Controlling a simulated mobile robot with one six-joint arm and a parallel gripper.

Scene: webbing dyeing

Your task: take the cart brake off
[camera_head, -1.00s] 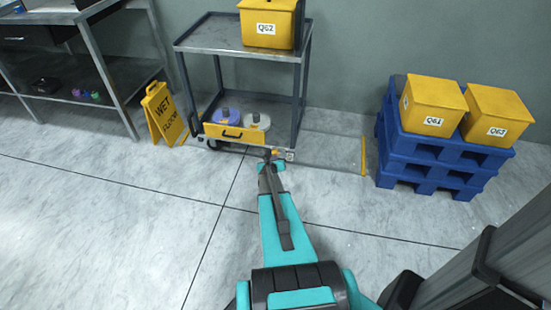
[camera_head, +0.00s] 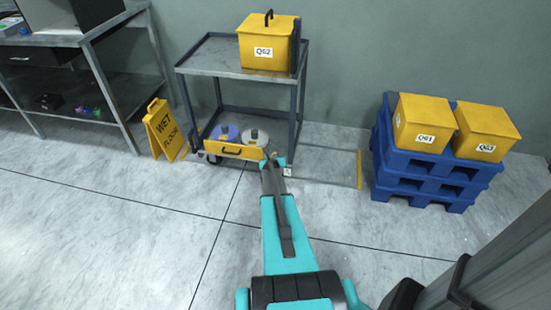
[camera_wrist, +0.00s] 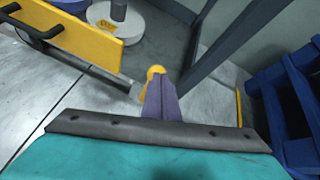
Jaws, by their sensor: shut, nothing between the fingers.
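The cart (camera_head: 240,63) is a dark grey metal frame with a top shelf and a low shelf, standing against the wall. My gripper (camera_head: 272,162) reaches to its front right lower corner. In the wrist view my gripper (camera_wrist: 160,98) is shut and empty, with its fingers pointing down at the corner. A small yellow rounded part (camera_wrist: 155,72), possibly the brake pedal, shows right at the fingertips. I cannot tell whether they touch it. The right front wheel is hidden behind my gripper.
A yellow bin Q62 (camera_head: 265,42) stands on the cart top. Spools (camera_head: 256,137) sit on the low shelf behind a yellow front panel (camera_head: 233,149). A wet floor sign (camera_head: 163,130) stands left. Blue pallets (camera_head: 418,167) with two yellow bins are right. The front floor is clear.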

